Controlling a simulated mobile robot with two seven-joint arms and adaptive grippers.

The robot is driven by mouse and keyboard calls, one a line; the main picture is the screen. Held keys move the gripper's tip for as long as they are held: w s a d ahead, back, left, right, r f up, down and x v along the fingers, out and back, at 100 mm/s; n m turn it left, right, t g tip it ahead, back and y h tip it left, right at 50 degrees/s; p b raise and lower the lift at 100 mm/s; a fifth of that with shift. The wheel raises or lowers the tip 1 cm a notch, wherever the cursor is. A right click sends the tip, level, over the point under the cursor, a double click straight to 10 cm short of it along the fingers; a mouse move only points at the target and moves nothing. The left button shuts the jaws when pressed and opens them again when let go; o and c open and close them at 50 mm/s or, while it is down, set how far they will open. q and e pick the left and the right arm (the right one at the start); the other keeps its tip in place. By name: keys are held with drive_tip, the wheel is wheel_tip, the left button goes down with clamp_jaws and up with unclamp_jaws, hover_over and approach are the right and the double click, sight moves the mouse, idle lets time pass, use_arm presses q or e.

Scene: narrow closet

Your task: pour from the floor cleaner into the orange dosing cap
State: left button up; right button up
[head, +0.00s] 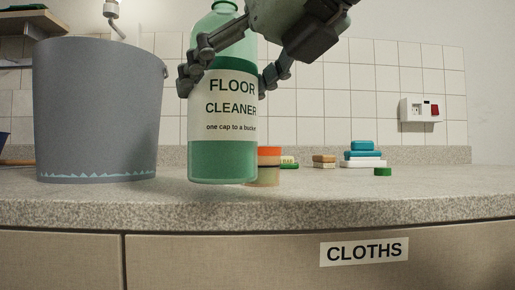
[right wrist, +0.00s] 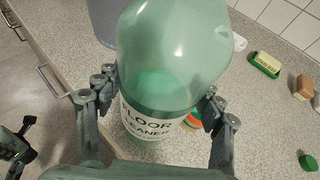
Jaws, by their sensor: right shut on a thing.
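The floor cleaner (head: 222,160) is a clear green bottle with a white label, upright at the centre of the head view. Darker green liquid shows up to just above the label. My right gripper (head: 228,80) is shut around its upper body, a finger on each side; the bottle also fills the right wrist view (right wrist: 165,75). I cannot tell whether its base touches the counter. The orange dosing cap (head: 269,151) is behind the bottle's lower right, partly hidden; its orange shows in the right wrist view (right wrist: 192,121). My left gripper (right wrist: 20,145) shows partly at the left edge there.
A grey bucket (head: 97,110) stands left of the bottle. A small green cap (head: 383,171), stacked blue and white blocks (head: 363,153) and brown-and-cream blocks (head: 324,160) lie right on the speckled counter (head: 440,185).

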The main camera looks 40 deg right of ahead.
sight(191, 117)
drive_tip(key=shift+w+d+r, duration=0.1)
drive_tip(key=shift+w, duration=0.1)
drive_tip(key=shift+s+r+p, duration=0.1)
drive_tip(key=shift+r+p, duration=0.1)
drive_tip(key=shift+p, duration=0.2)
drive_tip(key=shift+r+m+y+p, duration=0.15)
drive_tip(key=shift+m+y+p, duration=0.4)
drive_tip(key=shift+m+y, duration=0.05)
drive_tip(key=shift+a+m+g+y+p, duration=0.25)
drive_tip(key=shift+m+g+y+p, duration=0.6)
drive_tip(key=shift+m, duration=0.35)
drive_tip(key=shift+d+f+m+y, duration=0.1)
drive_tip(key=shift+f+m+y, duration=0.3)
drive_tip(key=shift+m, duration=0.1)
drive_tip(key=shift+s+a+f+m+g+y+b, duration=0.25)
drive_tip(key=shift+a+f+m+y+b, duration=0.25)
drive_tip(key=shift+m+y, duration=0.25)
drive_tip(key=shift+a+f+m, duration=0.25)
drive_tip(key=shift+m, duration=0.1)
drive_tip(key=shift+s+a+f+m+y+b, duration=0.15)
drive_tip(key=shift+a+f+m+y+b, duration=0.1)
drive_tip(key=shift+f+m+y+b, duration=0.35)
drive_tip(key=shift+s+a+f+m+y+b, duration=0.1)
drive_tip(key=shift+a+f+m+y+b, duration=0.2)
drive_tip(key=shift+b, duration=0.5)
idle(2.6)
